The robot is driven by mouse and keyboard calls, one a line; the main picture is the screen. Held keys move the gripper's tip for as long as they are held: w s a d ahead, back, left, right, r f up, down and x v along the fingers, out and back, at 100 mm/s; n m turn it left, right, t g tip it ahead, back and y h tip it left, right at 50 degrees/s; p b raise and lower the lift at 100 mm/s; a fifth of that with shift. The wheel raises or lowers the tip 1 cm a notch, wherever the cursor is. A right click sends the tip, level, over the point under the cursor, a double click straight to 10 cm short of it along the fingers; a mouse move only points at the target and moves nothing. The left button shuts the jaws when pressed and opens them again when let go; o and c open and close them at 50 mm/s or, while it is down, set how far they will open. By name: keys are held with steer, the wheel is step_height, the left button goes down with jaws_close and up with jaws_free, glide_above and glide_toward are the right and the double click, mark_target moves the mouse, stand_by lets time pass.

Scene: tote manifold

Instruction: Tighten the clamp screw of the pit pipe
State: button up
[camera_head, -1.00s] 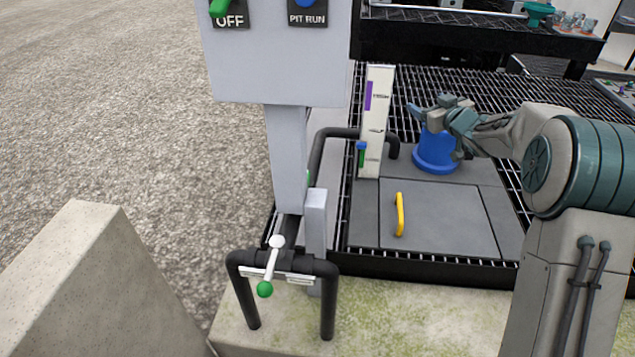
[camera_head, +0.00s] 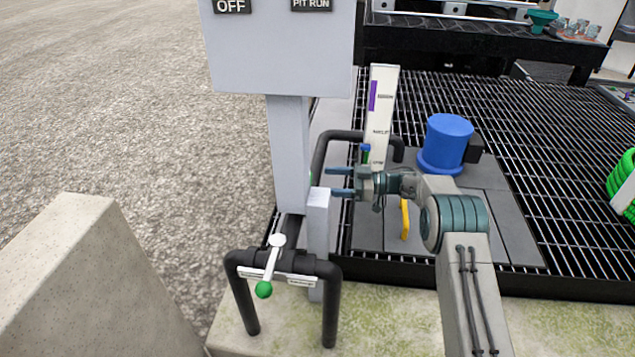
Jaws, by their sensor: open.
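A black bent pipe (camera_head: 330,142) rises behind the grey post and arches right, behind the white gauge board, down to the pit cover; I take it as the pit pipe. Its clamp screw cannot be made out for sure. A small blue-topped part (camera_head: 365,149) stands at the board's lower left, just above my gripper. A bit of green shows beside the sign column, too small to identify. My gripper (camera_head: 341,182) is open and empty, its two fingers pointing left toward the pipe and the grey post top. Whether it touches either cannot be told.
The grey post (camera_head: 318,235) stands close below the fingertips. The white gauge board (camera_head: 380,115) is just behind my gripper, with a blue motor (camera_head: 446,143) to the right. A yellow handle (camera_head: 404,219) is on the cover. A green-knobbed lever (camera_head: 270,268) sits front left.

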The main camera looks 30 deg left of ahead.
mark_target(312, 181)
steer(key=shift+b+x, duration=0.35)
steer(key=shift+x, duration=1.95)
steer(key=c, duration=1)
steer(key=shift+r+t+p, duration=0.1)
steer(key=shift+t+p, duration=0.2)
steer(key=shift+s+d+m+t+y+p, duration=0.15)
steer(key=shift+m+t+p, duration=0.25)
steer(key=shift+m+t, duration=0.9)
steer(key=shift+s+a+m+t+y+p, duration=0.1)
steer(key=shift+s+m+t+y+p, duration=0.35)
steer(key=shift+t, duration=1.25)
steer(key=shift+s+d+m+t+p, duration=0.1)
steer(key=shift+m+t+p, duration=0.3)
steer(key=shift+m+t, duration=1.05)
steer(key=shift+t, duration=0.25)
steer(key=o, duration=1)
